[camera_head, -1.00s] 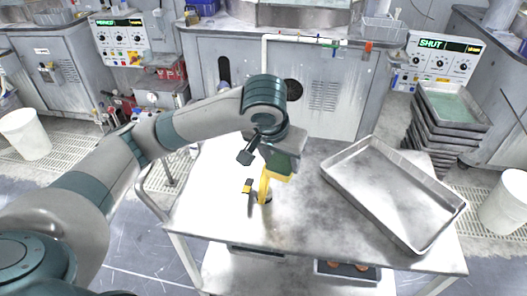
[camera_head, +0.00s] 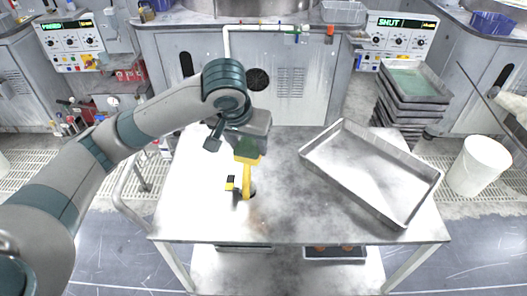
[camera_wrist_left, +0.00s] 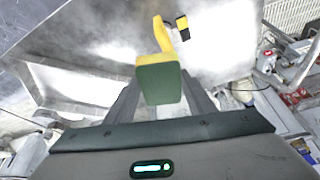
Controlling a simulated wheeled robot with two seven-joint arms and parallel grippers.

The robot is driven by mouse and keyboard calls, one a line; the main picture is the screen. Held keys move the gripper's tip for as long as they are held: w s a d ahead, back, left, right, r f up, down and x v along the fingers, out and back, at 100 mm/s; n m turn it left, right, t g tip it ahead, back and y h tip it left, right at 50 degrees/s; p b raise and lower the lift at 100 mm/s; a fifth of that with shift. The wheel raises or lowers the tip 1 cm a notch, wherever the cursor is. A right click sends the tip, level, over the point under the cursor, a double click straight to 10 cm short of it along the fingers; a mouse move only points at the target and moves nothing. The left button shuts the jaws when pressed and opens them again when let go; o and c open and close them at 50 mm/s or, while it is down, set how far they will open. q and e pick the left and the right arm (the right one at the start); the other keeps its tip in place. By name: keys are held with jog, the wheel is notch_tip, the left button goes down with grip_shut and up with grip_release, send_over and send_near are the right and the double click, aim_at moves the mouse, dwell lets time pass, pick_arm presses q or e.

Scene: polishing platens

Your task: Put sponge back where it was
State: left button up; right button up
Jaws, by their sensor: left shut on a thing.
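The sponge (camera_head: 247,149), green on one face and yellow on the other, is held off the table by my left gripper (camera_head: 246,141). In the left wrist view the sponge (camera_wrist_left: 160,80) sits between the two grey fingers, its green face towards the camera. A yellow curved strip (camera_head: 246,182) shows just below the sponge; I cannot tell whether it is joined to it. A small yellow-and-black piece (camera_head: 231,182) is beside the strip, above the metal table (camera_head: 200,215). My right gripper is not in view.
A large empty metal tray (camera_head: 370,175) lies on the right half of the table. The left and front of the tabletop are clear. Stacked trays (camera_head: 410,95) and a white bucket (camera_head: 480,165) stand beyond the right side. Grey cabinets with control panels line the back.

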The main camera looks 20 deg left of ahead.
pick_arm(q)
jog(key=w+d+r+n, duration=0.1)
jog(key=w+d, duration=0.1)
jog(key=w, duration=0.6)
jog(key=w+d+r+n+p, duration=0.1)
jog(key=w+d, duration=0.2)
jog(key=w, duration=0.5)
jog(key=shift+w+d+y, duration=0.2)
jog(key=shift+w+y, duration=0.2)
jog(key=shift+n, duration=0.4)
jog(key=w+f, duration=0.1)
jog(key=w, duration=0.1)
jog(key=w+d+f+p, duration=0.1)
jog(key=shift+w+d+f, duration=0.15)
jog(key=shift+w+f, duration=0.25)
notch_tip(320, 180, down, 7)
jog(key=w+d, duration=0.1)
jog(key=d, duration=0.1)
jog(key=shift+d+p, duration=0.35)
jog(key=shift+d+f, duration=0.15)
jog(key=shift+f, duration=0.05)
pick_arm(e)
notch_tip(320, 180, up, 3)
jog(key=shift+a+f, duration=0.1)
